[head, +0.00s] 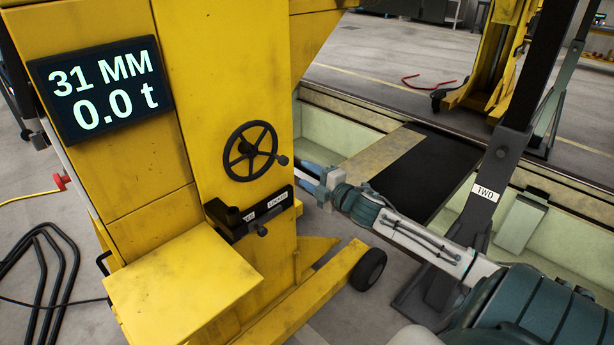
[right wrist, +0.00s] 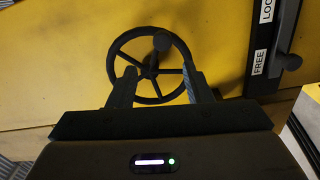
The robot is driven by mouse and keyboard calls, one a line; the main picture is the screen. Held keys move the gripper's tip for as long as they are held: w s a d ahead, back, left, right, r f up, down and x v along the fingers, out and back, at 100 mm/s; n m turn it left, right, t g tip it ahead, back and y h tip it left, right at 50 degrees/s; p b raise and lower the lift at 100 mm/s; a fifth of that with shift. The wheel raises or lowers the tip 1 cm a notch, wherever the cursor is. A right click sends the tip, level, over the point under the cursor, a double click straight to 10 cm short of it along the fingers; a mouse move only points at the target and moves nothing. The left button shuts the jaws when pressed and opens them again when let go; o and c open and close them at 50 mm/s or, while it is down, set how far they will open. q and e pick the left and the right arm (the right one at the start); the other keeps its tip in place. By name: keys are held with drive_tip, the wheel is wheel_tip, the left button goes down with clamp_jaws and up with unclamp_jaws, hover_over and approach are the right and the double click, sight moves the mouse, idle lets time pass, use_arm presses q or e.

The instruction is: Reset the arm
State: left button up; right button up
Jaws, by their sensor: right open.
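My right arm comes in from the lower right of the head view. Its gripper (head: 301,172) is beside the yellow lifting jack (head: 235,70), just right of the black handwheel (head: 250,151). In the right wrist view the gripper (right wrist: 157,80) is open and empty. Its two fingers point at the handwheel (right wrist: 148,50), whose rim and knob show between and beyond them. Whether the fingertips touch the wheel I cannot tell. A black lever (head: 240,222) with a label plate sits below the wheel. My left gripper is not in view.
A display (head: 101,88) on the jack reads 31 MM and 0.0 t. A dark post labelled TWO (head: 500,140) stands behind my right arm, by a pale pit. A yellow step-like box (head: 185,285) juts out below. Black cables (head: 40,270) lie at left.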

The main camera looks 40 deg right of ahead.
drive_tip(key=s+d+f+m+g+h, duration=0.1)
drive_tip(key=d+f+m+g+h, duration=0.15)
drive_tip(key=f, duration=0.65)
drive_tip(key=s+d+f+m+g+h, duration=0.1)
drive_tip(key=s+d+f+m, duration=0.15)
drive_tip(key=f, duration=0.65)
drive_tip(key=s+f+m+g+h, duration=0.1)
drive_tip(key=s+f+m+g, duration=0.15)
drive_tip(key=s+f, duration=0.65)
drive_tip(key=s+f+m+g, duration=0.2)
drive_tip(key=f+m, duration=0.1)
drive_tip(key=f, duration=1.1)
drive_tip(key=s+a+f+m+g, duration=0.2)
drive_tip(key=s+a+f, duration=0.2)
drive_tip(key=s+f, duration=0.5)
drive_tip(key=s+a+f+m+g, duration=0.2)
drive_tip(key=s+a+f+g, duration=0.15)
drive_tip(key=s+f, duration=0.45)
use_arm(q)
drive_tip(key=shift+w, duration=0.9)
use_arm(e)
drive_tip(key=s+a+f+m+g+y, duration=0.1)
drive_tip(key=s+a+f, duration=0.3)
drive_tip(key=s+a, duration=0.3)
drive_tip(key=s+a+f+m+g+y, duration=0.1)
drive_tip(key=s+a+f, duration=0.4)
drive_tip(key=s, duration=0.8)
drive_tip(key=shift+a+m+g, duration=0.35)
drive_tip(key=shift+a+g, duration=0.3)
drive_tip(key=shift+a, duration=0.55)
